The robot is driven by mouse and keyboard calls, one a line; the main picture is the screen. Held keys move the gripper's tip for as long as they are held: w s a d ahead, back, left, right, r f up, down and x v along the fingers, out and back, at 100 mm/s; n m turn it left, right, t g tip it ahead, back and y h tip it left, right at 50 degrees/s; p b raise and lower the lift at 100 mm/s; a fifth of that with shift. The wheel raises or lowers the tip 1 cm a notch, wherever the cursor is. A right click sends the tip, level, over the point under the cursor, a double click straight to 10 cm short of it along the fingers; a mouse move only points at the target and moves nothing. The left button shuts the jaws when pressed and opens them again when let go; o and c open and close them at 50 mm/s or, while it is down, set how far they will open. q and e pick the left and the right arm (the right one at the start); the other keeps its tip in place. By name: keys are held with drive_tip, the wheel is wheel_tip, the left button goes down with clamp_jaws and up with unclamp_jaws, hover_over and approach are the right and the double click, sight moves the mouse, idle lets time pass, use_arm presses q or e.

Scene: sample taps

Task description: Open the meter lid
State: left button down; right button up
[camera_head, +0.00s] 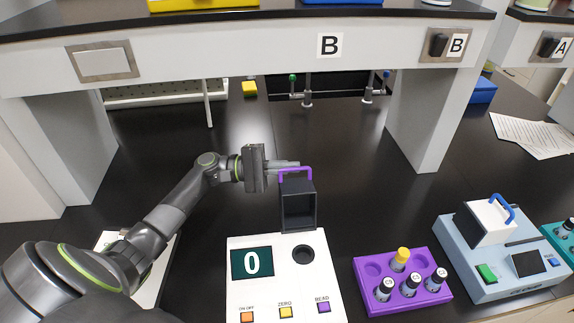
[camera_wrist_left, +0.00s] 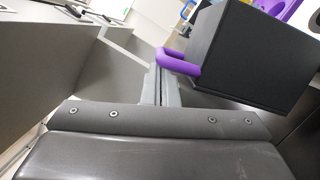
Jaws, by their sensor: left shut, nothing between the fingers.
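The white meter (camera_head: 277,285) stands at the front centre, with a dark display reading 0 and three coloured buttons. Its black box-shaped lid (camera_head: 299,205) is tipped up and back, with its hollow inside facing forward. The round well (camera_head: 303,254) in the meter top is uncovered and looks empty. The purple lid handle (camera_head: 295,170) is at the top of the raised lid; it also shows in the left wrist view (camera_wrist_left: 181,62). My left gripper (camera_head: 290,164) is shut and empty, with its fingertips right at the handle; I cannot tell whether they touch it. My right gripper is not in view.
A purple rack (camera_head: 403,284) with several vials stands right of the meter. A blue-grey device (camera_head: 505,255) with a blue-handled white lid is further right. A shelf (camera_head: 250,42) spans above the bench. The black bench (camera_head: 370,190) behind the rack is clear.

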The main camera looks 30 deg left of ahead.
sight(287, 189)
use_arm(q)
drive_tip(key=shift+s+r, duration=0.1)
drive_tip(key=shift+s+d+r+m+g, duration=0.15)
drive_tip(key=shift+s+d+r+m, duration=0.25)
drive_tip(key=shift+s+r+m, duration=0.25)
drive_tip(key=shift+s+d+r+m+g, duration=0.15)
drive_tip(key=shift+s+d+r+m, duration=0.2)
drive_tip(key=shift+m, duration=0.4)
drive_tip(key=shift+s+d+r+m+g+y+b, duration=0.15)
drive_tip(key=shift+s+d+r+m+y+b, duration=0.2)
drive_tip(key=shift+s+d+m, duration=0.35)
drive_tip(key=shift+s+d+r+m+g+y+b, duration=0.15)
drive_tip(key=shift+s+d+r+m, duration=0.3)
drive_tip(key=shift+s+m, duration=0.45)
drive_tip(key=shift+s+a+f, duration=0.1)
drive_tip(key=shift+a+f, duration=0.1)
drive_tip(key=shift+a, duration=0.2)
drive_tip(key=b+v, duration=0.2)
drive_tip(key=v, duration=1.4)
drive_tip(key=shift+a, duration=0.2)
drive_tip(key=shift+s, duration=0.15)
